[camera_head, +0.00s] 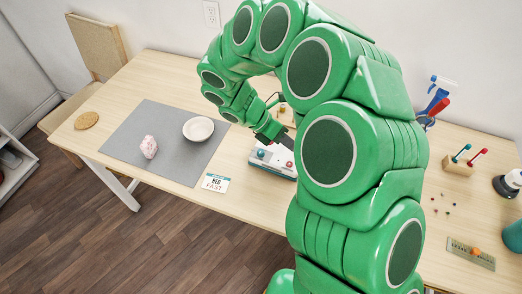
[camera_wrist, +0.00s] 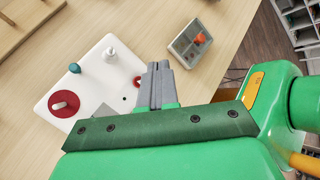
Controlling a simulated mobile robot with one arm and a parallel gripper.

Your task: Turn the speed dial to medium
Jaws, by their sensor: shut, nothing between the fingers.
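The white machine (camera_head: 258,165) stands on the table, partly hidden by my green arm in the head view. In the wrist view its white panel (camera_wrist: 75,80) carries a large red disc (camera_wrist: 58,109) with a pale knob, a teal knob (camera_wrist: 74,68), a white peg (camera_wrist: 110,54) and a small red part (camera_wrist: 137,82) partly hidden by my fingers. I cannot tell for sure which is the speed dial or read its setting. My gripper (camera_wrist: 160,68) is shut and empty, with its grey fingertips over or beside the panel's right edge. Contact cannot be told.
A card (camera_head: 215,183) reading "RED FAST" lies left of the machine. A grey mat (camera_head: 125,130) holds a white bowl (camera_head: 198,129) and a pink lump (camera_head: 148,147). A grey box (camera_wrist: 183,44) with an orange-red piece lies beyond my fingertips.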

